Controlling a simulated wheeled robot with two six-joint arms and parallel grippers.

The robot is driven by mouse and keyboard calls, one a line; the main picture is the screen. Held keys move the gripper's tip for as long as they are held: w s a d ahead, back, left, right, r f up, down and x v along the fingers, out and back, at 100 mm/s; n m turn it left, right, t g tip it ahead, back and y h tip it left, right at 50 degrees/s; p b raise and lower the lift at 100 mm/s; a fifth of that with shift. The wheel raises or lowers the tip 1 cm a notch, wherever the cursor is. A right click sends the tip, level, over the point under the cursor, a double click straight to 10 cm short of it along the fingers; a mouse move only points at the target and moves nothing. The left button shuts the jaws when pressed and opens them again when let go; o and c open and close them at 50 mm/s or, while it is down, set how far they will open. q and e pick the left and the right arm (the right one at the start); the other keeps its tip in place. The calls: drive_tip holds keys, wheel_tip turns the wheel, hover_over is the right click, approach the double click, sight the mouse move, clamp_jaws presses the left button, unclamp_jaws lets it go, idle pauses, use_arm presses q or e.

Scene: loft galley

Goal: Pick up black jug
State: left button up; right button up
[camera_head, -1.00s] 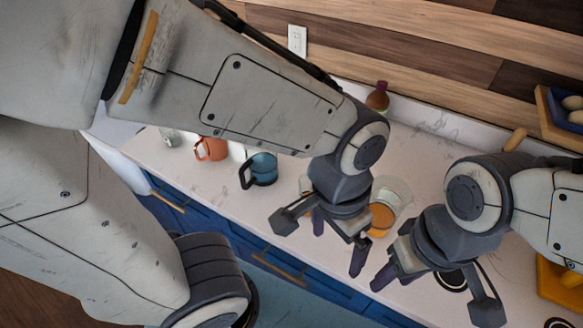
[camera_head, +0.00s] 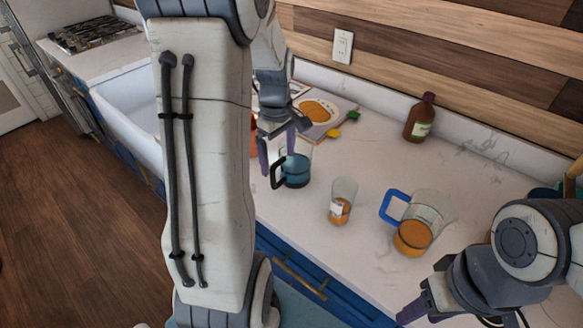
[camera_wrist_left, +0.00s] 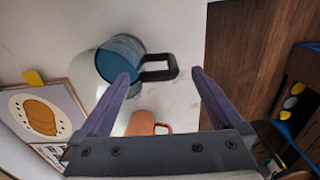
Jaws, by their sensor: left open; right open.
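The black jug (camera_head: 296,171) is a clear jug with teal contents and a black handle, standing on the white counter. Its black handle points toward the counter's front edge. My left gripper (camera_head: 278,158) is open and empty, just above and beside the jug's handle side. In the left wrist view the jug (camera_wrist_left: 119,58) lies ahead, with its handle between the open fingertips (camera_wrist_left: 160,76) in the picture. I cannot tell how far the fingers are from the handle. My right gripper (camera_head: 408,314) is open at the lower right, away from the jug, partly cut off by the frame.
A glass (camera_head: 342,198) and a blue-handled jug (camera_head: 418,222) stand right of the black jug. An orange mug (camera_wrist_left: 142,123) is close beside it. A brown bottle (camera_head: 419,118) and an illustrated board (camera_head: 325,112) are behind.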

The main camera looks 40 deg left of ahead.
sight(278, 182)
use_arm(q)
wheel_tip(278, 182, down, 8)
drive_tip(key=shift+a+r+p, duration=0.15)
drive_tip(key=shift+r+p, duration=0.1)
drive_tip(key=shift+p, duration=0.35)
clamp_jaws()
